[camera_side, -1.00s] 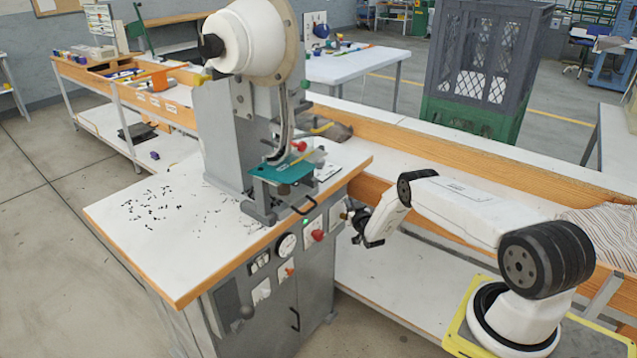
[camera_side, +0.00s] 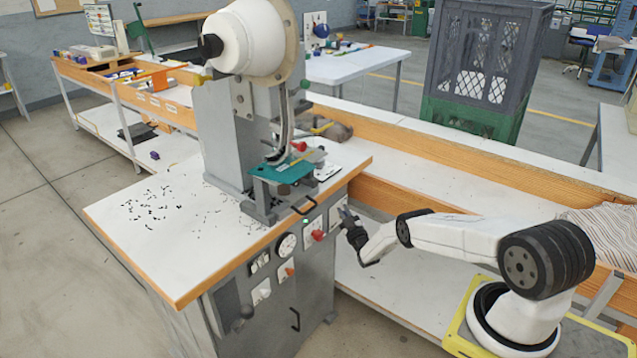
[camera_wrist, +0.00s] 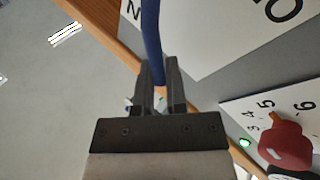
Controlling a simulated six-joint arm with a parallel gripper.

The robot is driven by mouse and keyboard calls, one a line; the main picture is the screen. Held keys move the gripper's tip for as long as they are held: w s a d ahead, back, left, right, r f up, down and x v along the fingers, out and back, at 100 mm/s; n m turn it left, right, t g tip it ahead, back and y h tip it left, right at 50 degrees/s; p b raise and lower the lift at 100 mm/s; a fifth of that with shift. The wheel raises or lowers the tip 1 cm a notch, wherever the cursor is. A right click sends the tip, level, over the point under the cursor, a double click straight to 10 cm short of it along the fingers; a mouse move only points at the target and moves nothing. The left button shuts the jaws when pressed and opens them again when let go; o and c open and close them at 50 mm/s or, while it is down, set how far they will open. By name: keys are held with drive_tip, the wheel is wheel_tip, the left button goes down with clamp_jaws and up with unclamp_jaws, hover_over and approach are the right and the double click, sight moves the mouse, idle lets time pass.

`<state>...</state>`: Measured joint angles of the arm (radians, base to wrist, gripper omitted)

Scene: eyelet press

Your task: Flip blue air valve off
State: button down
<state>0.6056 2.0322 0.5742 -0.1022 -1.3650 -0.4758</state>
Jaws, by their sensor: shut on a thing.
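The blue air valve's handle (camera_wrist: 151,30) shows in the wrist view as a thin blue bar coming down from the top edge. Its lower end lies between the two dark fingers of my gripper (camera_wrist: 159,68), which are shut on it. In the side view my gripper (camera_side: 345,214) is at the right end of the press cabinet's front, just below the tabletop edge. The valve is too small or hidden to make out there. The valve's body and pivot are not visible in the wrist view.
A red knob (camera_wrist: 284,143) on a numbered plate and a lit green lamp (camera_wrist: 245,142) are close to the right of my fingers. The press table's wooden edge (camera_wrist: 112,30) runs behind the handle.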

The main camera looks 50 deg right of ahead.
drive_tip(key=shift+a+f+n, duration=0.1)
drive_tip(key=shift+f+n, duration=0.05)
drive_tip(key=shift+n, duration=0.15)
idle(0.4)
drive_tip(key=c, duration=0.7)
unclamp_jaws()
drive_tip(key=shift+s+a, duration=0.1)
drive_tip(key=shift+s, duration=0.05)
drive_tip(key=v, duration=0.7)
drive_tip(key=shift+s+f, duration=0.15)
drive_tip(key=shift+s, duration=0.05)
